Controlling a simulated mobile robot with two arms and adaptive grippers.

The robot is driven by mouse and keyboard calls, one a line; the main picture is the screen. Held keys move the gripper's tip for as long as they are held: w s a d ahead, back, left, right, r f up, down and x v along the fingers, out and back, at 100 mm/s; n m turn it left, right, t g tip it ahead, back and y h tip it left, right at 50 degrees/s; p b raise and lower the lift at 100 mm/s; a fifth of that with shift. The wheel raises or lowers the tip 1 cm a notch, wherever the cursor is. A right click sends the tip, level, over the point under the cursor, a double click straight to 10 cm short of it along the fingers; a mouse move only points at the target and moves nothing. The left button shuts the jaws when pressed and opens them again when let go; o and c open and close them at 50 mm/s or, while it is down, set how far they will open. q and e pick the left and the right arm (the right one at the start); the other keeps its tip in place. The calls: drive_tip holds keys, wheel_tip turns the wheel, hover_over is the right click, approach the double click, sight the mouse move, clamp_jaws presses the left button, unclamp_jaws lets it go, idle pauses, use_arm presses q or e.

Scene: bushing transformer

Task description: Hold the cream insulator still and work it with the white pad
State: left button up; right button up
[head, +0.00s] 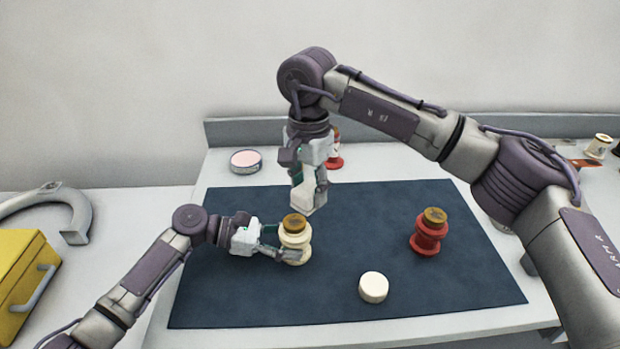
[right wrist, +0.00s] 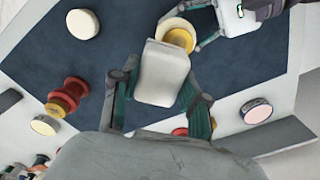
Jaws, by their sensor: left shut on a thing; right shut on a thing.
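The cream insulator (head: 296,241) with a brown top stands on the dark mat (head: 340,215), left of its middle. My left gripper (head: 285,252) is shut on it from the left, low on its body. My right gripper (head: 309,192) points down above and slightly behind the insulator, shut on a white pad (head: 303,195). In the right wrist view the white pad (right wrist: 162,73) sits between the fingers of my right gripper (right wrist: 160,90) and partly covers the insulator (right wrist: 178,33). In the head view the pad appears above the insulator's top; contact cannot be told.
A red insulator (head: 428,234) stands on the mat's right. A round cream puck (head: 373,287) lies near the front. A round tin (head: 246,161) and another red piece (head: 335,150) stand behind the mat. A yellow box (head: 22,285) is at far left. The mat's middle is clear.

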wheel_tip(320, 180, down, 4)
drive_tip(key=shift+f, duration=0.15)
use_arm(q)
drive_tip(key=shift+d, duration=0.1)
use_arm(e)
drive_tip(key=shift+a+f, duration=0.3)
drive_tip(key=shift+a, duration=0.3)
drive_tip(key=shift+c, duration=0.4)
drive_tip(key=shift+a, duration=2.3)
drive_tip(key=shift+d, duration=2.75)
drive_tip(key=shift+d+r, duration=0.15)
drive_tip(key=shift+d, duration=0.1)
drive_tip(key=shift+r, duration=3.95)
use_arm(q)
drive_tip(key=o, duration=0.9)
use_arm(e)
drive_tip(key=shift+a, duration=0.1)
